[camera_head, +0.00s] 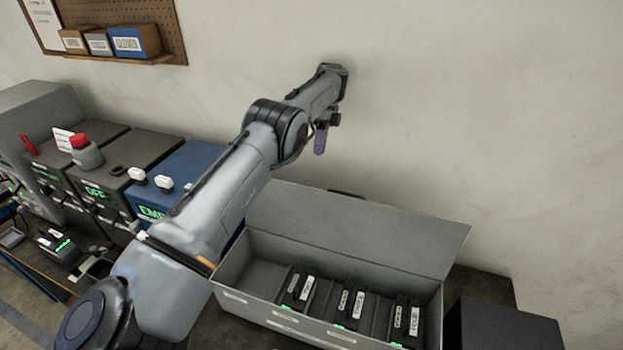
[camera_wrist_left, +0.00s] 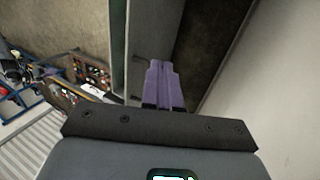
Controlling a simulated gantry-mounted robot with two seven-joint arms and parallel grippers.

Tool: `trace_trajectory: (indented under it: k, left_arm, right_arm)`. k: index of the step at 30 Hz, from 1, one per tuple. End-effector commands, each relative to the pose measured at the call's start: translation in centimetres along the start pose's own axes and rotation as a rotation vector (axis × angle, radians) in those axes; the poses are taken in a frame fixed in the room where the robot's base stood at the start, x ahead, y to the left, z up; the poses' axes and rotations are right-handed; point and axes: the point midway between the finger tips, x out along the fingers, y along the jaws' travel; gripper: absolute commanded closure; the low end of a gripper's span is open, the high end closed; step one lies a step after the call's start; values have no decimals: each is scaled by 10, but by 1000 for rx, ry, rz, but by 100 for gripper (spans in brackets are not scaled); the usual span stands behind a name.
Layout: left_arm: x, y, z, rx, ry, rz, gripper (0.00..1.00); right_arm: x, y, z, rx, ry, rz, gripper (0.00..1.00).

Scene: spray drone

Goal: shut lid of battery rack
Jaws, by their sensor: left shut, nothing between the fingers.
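The battery rack (camera_head: 228,287) is a long grey box on the bench, with several black batteries (camera_head: 351,302) standing in its slots. Its lid (camera_head: 350,232) is open and stands up along the back edge, leaning toward the wall. My left gripper (camera_head: 320,142) has purple fingers, shut with nothing between them. It hangs above and behind the lid, close to the wall, and looks apart from the lid. The purple fingers also show in the left wrist view (camera_wrist_left: 160,76), beside a long grey panel edge that seems to be the lid. My right gripper is out of view.
The wall (camera_head: 480,120) stands close behind the rack. A blue box (camera_head: 182,172) and dark boxes (camera_head: 105,172) with bottles and caps stand left of it. A black box (camera_head: 505,325) stands at the right. My left arm crosses over the rack's left end.

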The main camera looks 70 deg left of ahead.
Motion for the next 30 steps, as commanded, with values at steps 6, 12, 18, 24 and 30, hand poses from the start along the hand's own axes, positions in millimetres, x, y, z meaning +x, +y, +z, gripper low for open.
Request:
trace_trajectory:
  k: [6,12,18,24,30]
  left_arm:
    - [34,2,0,-1,0,5,100]
    - [77,2,1,-1,0,4,100]
    - [81,21,0,2,1,1,100]
    - [87,33,1,-2,2,0,100]
    - [90,38,1,-1,-1,-1,100]
  right_arm:
    - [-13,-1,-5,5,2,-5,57]
    - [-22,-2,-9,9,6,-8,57]
    - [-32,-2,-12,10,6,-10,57]
    - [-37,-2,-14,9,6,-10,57]
    - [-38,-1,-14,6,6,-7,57]
